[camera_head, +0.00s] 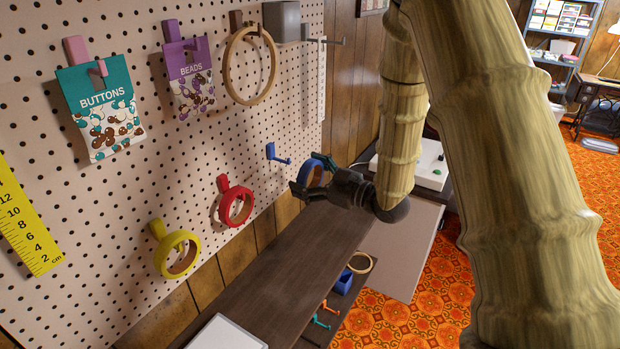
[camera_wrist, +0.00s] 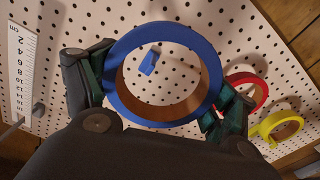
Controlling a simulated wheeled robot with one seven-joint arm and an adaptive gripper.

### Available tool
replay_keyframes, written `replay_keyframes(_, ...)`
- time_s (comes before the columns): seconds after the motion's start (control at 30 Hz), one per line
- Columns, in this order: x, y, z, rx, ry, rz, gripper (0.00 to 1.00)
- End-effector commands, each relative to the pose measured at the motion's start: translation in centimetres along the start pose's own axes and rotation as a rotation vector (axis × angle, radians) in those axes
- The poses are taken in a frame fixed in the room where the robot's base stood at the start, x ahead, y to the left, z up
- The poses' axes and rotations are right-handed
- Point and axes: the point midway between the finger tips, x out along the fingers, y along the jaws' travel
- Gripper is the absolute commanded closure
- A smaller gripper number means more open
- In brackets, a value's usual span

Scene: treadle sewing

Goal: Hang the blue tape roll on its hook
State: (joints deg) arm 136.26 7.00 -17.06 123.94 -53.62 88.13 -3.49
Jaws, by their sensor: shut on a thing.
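The blue tape roll (camera_wrist: 211,72) is gripped across its outer sides by my gripper (camera_wrist: 160,90) in the wrist view. In the head view the roll (camera_head: 312,172) is partly hidden by my gripper (camera_head: 318,183), which holds it in the air in front of the pegboard. The blue hook (camera_head: 277,154) is on the pegboard, a little left of the roll, and carries nothing. In the wrist view the blue hook (camera_wrist: 149,62) shows through the roll's opening, behind it; the roll appears apart from it.
A red roll (camera_head: 236,206) and a yellow roll (camera_head: 177,254) hang lower left on the pegboard (camera_head: 200,150). A wooden hoop (camera_head: 231,66), a beads packet (camera_head: 190,75) and a buttons packet (camera_head: 100,105) hang above. A dark tabletop (camera_head: 290,270) lies below.

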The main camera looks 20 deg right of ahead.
Motion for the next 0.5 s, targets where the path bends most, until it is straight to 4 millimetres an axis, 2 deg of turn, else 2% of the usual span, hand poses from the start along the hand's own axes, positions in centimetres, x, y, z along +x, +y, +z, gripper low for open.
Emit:
replay_keyframes(0.1, -0.35, 0.54, -0.41, -0.019, 0.006, -0.015, 0.39)
replay_keyframes(0.5, -0.40, 0.56, -0.51, -0.022, 0.007, -0.019, 0.39)
